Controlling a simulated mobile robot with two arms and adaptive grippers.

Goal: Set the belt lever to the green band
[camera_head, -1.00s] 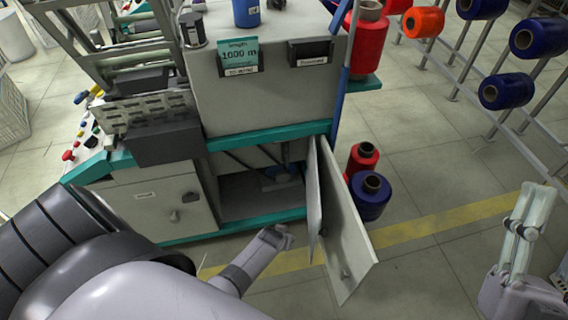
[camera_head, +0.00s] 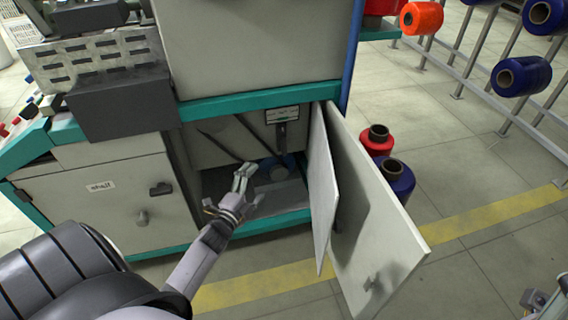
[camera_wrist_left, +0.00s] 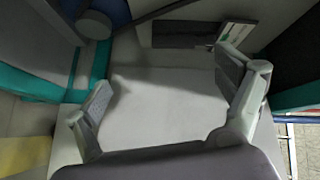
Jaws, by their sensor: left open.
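My left gripper (camera_head: 243,180) is open and empty at the mouth of the open lower cabinet. Its spread fingers also show in the left wrist view (camera_wrist_left: 163,88), with only a pale surface between them. A short dark lever (camera_head: 282,134) hangs under a small label plate (camera_head: 282,114) inside the cabinet, above and to the right of the gripper, apart from it. In the wrist view a label plate (camera_wrist_left: 236,34) with a little green lies near the right finger, beside a dark slot (camera_wrist_left: 183,34). I cannot make out the bands. Part of my right gripper (camera_head: 537,299) shows at the bottom right corner.
Two open door panels stand right of the opening, the outer one (camera_head: 375,215) swung out toward me. A blue motor-like part (camera_head: 277,164) sits inside the cabinet. Red (camera_head: 376,141) and blue (camera_head: 396,180) spools stand behind the doors. A closed door (camera_head: 110,205) is at left.

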